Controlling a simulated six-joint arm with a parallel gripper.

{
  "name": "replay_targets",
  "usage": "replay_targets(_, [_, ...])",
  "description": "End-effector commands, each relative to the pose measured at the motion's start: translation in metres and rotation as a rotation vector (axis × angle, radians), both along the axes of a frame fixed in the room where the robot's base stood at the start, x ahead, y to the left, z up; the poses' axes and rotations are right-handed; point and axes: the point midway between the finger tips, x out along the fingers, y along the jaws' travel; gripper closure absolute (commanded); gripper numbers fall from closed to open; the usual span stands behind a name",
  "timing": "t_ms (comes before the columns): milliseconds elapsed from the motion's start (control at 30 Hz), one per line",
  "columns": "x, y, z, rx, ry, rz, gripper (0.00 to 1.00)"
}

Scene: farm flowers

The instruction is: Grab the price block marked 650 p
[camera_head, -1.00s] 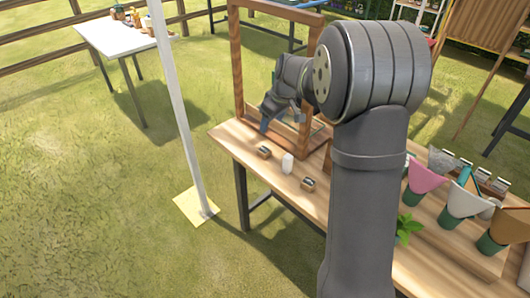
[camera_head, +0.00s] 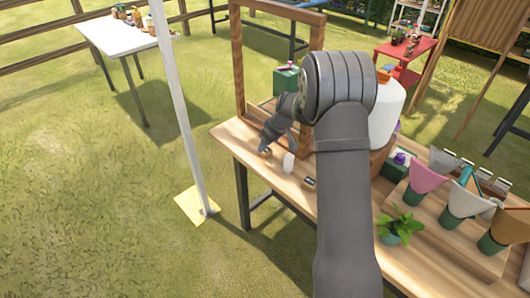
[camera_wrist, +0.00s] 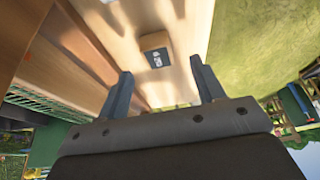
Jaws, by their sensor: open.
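A small wooden price block (camera_wrist: 153,41) with a dark face and pale marking lies on the wooden table in the wrist view. The marking is too small and turned to read surely. It sits ahead of and between the fingertips of my gripper (camera_wrist: 162,74), apart from them. My gripper is open and empty. In the head view my gripper (camera_head: 267,142) is low over the table's left edge, close by a small block (camera_head: 265,151). Another small dark-faced block (camera_head: 309,182) lies farther right, partly beside my arm.
A small white object (camera_head: 289,163) stands between the two blocks. A wooden frame (camera_head: 238,70) rises behind my gripper. Paper-wrapped pots (camera_head: 464,200) and a leafy plant (camera_head: 403,227) stand on the right of the table. A white pole (camera_head: 178,100) stands left of it.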

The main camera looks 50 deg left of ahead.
Motion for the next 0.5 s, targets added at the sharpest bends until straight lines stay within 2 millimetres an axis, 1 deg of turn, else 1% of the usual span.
replay_targets(300, [0.001, 0.016, -0.039, -0.002, 0.001, 0.002, 0.38])
replay_targets(500, [0.002, 0.02, -0.046, -0.001, 0.0, 0.001, 0.38])
